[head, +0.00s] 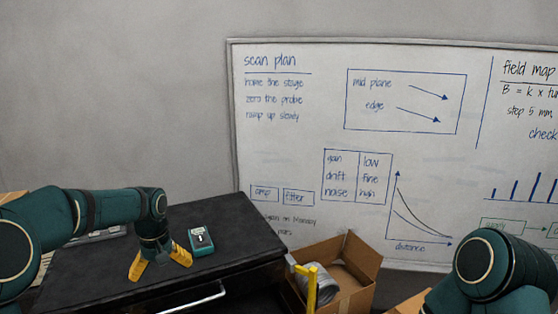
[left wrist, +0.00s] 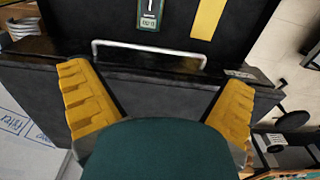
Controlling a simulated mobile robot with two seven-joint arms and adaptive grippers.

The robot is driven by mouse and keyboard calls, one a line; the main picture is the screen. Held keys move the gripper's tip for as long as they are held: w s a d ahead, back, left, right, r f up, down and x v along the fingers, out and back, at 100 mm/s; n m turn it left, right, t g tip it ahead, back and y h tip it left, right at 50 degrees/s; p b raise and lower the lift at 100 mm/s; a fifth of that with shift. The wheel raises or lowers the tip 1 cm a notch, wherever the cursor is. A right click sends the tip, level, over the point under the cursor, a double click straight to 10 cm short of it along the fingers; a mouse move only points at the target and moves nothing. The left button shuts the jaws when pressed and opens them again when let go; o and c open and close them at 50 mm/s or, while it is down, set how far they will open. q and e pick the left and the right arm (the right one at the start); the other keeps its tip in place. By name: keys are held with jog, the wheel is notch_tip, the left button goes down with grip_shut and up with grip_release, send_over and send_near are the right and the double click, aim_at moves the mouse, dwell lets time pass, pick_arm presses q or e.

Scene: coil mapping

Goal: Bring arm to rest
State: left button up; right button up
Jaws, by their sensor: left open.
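My left gripper (head: 160,264) is over the dark top of a black cabinet (head: 110,278), pointing down with its two yellow fingers spread and nothing between them. In the left wrist view the fingers (left wrist: 156,102) stand wide apart on either side of the cabinet's edge. I cannot tell whether the fingertips touch the cabinet top. My left arm reaches in from the left, bent down at the wrist. My right arm shows only as a green link at the lower right of the head view; its gripper is not clearly seen.
A small green meter (head: 201,240) lies right of my left gripper. A pale drawer handle (left wrist: 150,52) runs along the cabinet front. An open cardboard box (head: 352,272) with a grey cylinder stands right of the cabinet, a yellow upright (head: 312,288) before it. A whiteboard (head: 290,140) is behind.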

pick_arm(q)
jog(key=s+d+f+m+h, duration=0.1)
jog(key=s+d+f+h, duration=0.15)
jog(key=d+f, duration=0.4)
jog(key=s+d+f+m+h, duration=0.1)
jog(key=s+d+f+m, duration=0.2)
jog(key=f, duration=0.6)
jog(key=s+d+f+t, duration=0.1)
jog(key=s+d+f, duration=0.35)
jog(key=s, duration=0.45)
jog(key=s+d+f+t, duration=0.1)
jog(key=s+d+f, duration=0.4)
jog(key=s, duration=0.5)
notch_tip(320, 180, down, 10)
jog(key=b, duration=0.7)
jog(key=shift+w+a+r+n, duration=0.2)
jog(key=shift+w+r+n, duration=0.05)
jog(key=shift+w+n, duration=0.1)
pick_arm(e)
notch_tip(320, 180, down, 8)
jog(key=shift+s+a, duration=0.2)
jog(key=shift+s, duration=0.15)
pick_arm(q)
jog(key=shift+h, duration=0.25)
